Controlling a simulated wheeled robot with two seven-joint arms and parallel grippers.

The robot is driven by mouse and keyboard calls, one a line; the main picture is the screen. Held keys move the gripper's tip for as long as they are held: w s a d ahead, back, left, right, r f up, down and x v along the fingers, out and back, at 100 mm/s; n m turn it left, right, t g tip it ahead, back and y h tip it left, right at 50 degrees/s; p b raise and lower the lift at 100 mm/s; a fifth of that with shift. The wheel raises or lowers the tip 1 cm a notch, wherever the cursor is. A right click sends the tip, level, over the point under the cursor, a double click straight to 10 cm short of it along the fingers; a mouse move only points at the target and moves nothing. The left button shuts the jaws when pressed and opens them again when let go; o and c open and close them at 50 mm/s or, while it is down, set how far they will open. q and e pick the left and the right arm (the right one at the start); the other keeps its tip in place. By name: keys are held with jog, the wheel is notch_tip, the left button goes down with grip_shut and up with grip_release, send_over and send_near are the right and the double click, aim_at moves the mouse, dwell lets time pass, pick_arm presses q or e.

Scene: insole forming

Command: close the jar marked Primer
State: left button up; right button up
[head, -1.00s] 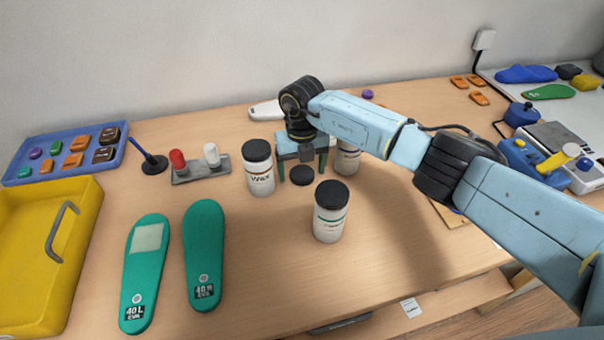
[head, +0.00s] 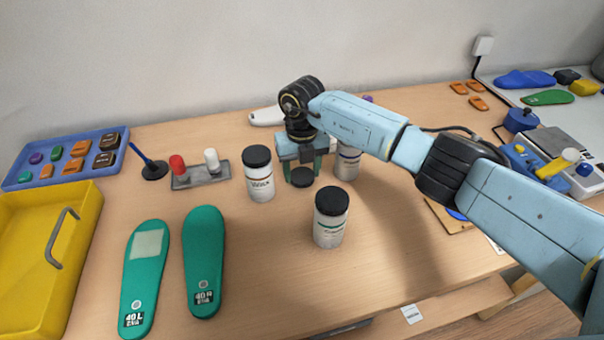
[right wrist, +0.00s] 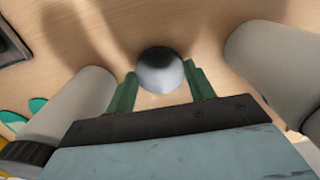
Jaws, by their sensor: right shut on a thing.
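A round black lid (head: 302,178) sits low between the green fingers of my right gripper (head: 301,172), which is shut on it. The lid also shows, grey and shiny, between the fingers in the right wrist view (right wrist: 160,70). A white jar (head: 346,165) stands just right of the gripper, its top hidden behind my arm; its label is not readable. The black-capped Wax jar (head: 259,176) stands to the left. Another black-capped white jar (head: 330,220) stands nearer; its label is too small to read. My left gripper is not in view.
Two green insoles (head: 203,260) lie front left, beside a yellow bin (head: 85,215). A blue tray (head: 125,140) and a grey holder (head: 200,181) with red and white pieces stand behind. The front middle table is clear.

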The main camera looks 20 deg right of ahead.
aim_at(302, 175)
notch_tip(302, 175, up, 9)
jog(key=shift+f, duration=0.1)
dwell(0.4)
